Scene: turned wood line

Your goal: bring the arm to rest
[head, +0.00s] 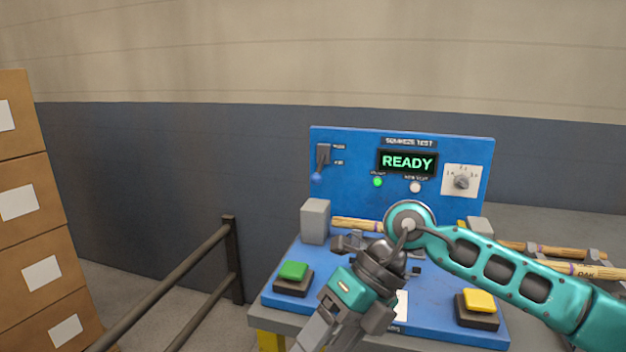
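My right arm (495,268) comes in from the lower right, bends at a round teal joint in front of the blue test machine (345,150), and runs down to the left. My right gripper (325,328) is at its end, near the bottom edge and in front of the machine's base. Its fingertips are not clear, so I cannot tell whether it is open or shut. My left gripper is not in view. A wooden rod (355,224) lies across the machine beside a grey block (315,220); the arm hides part of it.
The machine's display (407,162) reads READY, with a green lamp (377,182) lit. A green button (293,271) and a yellow button (479,300) are on its base. More rods (545,249) lie right. A dark railing (170,285) and stacked cartons (30,200) stand left.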

